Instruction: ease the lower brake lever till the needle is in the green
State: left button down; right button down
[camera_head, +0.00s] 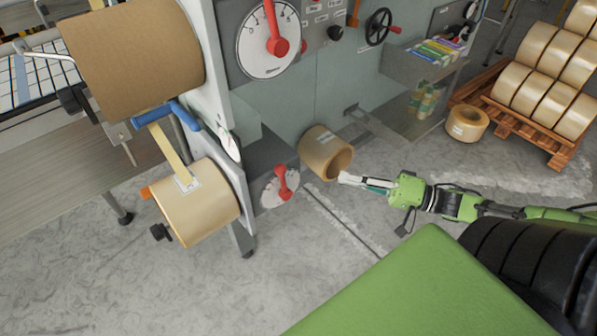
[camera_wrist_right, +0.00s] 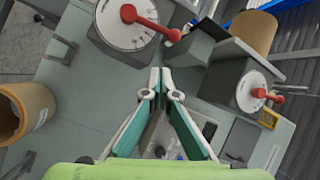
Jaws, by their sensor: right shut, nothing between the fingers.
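The lower brake lever (camera_head: 283,182) is red and stands on a pale dial plate low on the machine. My right gripper (camera_head: 345,179) is shut and empty, to the right of this lever and apart from it, near the mouth of a tan roll (camera_head: 325,152). In the right wrist view the shut fingertips (camera_wrist_right: 161,80) point toward the machine. That view shows two red levers on dials, one upper left (camera_wrist_right: 150,24) and one at right (camera_wrist_right: 265,94); I cannot tell which is the lower one. A white round gauge (camera_head: 230,146) is seen almost edge-on; its needle is unreadable. My left gripper is out of view.
A larger dial with a red lever (camera_head: 275,30) is above. Two tape rolls (camera_head: 130,50) (camera_head: 197,203) hang at left. A loose roll (camera_head: 467,123) and a loaded pallet (camera_head: 525,122) are at right. Open floor (camera_head: 300,260) lies in front of the lower lever.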

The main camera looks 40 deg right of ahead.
aim_at(283, 181)
jog(key=w+a+m+g, duration=0.1)
jog(key=w+a+m, duration=0.2)
jog(key=w+a, duration=0.5)
jog(key=shift+w+a+f+m+p, duration=0.15)
jog(key=shift+w+a+m+p, duration=0.2)
jog(key=shift+a, duration=0.2)
dwell(0.3)
